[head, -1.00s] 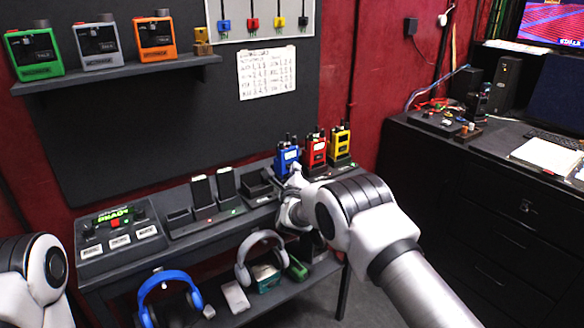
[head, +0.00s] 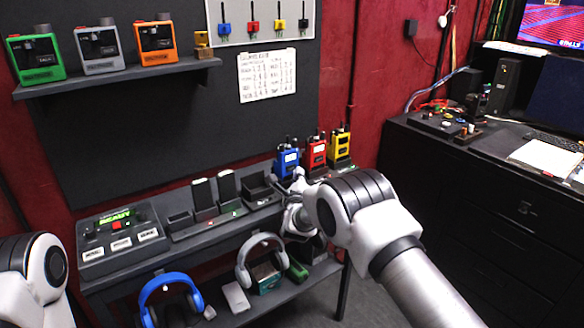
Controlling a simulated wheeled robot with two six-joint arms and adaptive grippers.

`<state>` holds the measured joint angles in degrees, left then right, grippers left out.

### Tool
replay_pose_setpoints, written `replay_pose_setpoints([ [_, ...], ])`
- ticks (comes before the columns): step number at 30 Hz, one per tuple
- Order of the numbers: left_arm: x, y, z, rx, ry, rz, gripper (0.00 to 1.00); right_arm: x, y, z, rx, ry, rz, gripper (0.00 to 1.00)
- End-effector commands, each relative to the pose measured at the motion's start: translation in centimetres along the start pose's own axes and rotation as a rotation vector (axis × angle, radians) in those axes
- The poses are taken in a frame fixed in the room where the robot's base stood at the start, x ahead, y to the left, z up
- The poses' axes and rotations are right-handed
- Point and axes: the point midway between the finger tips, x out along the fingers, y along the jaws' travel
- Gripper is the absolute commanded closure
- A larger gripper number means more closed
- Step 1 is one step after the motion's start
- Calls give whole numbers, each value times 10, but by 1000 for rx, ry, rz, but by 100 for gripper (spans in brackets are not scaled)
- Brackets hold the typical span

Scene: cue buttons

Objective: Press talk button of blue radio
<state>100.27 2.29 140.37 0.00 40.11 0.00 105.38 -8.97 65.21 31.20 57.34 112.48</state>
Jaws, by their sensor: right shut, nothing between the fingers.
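The blue radio (head: 287,160) stands upright in a dock on the dark bench, left of a red radio (head: 316,153) and a yellow radio (head: 339,146). My right arm reaches in from the lower right. My right gripper (head: 297,184) is shut and empty, its tip just below the blue radio's lower part. I cannot tell whether it touches the radio. The talk button is too small to make out. At the left edge only a part of my left arm shows; its gripper is out of view.
The bench (head: 180,240) also holds a control box (head: 121,238) and black phone-like units in docks (head: 203,197). Headphones (head: 262,255) lie on the lower shelf. Green, grey and orange devices stand on the wall shelf (head: 120,75). A dark cabinet (head: 450,190) stands at right.

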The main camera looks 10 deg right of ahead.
Motion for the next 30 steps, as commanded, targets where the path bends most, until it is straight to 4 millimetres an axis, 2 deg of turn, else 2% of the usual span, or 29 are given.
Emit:
replay_pose_setpoints([
  [13, -6, 0, 0, 0, 0, 0, 58, -5, -4, -2, 0, 0, 0, 100],
  [24, -29, 0, 0, 0, 0, 0, 58, -34, -21, -17, -1, 1, 0, 100],
  [30, -32, 0, 0, 0, 0, 0, 58, -42, -23, -22, 0, -1, 0, 100],
])
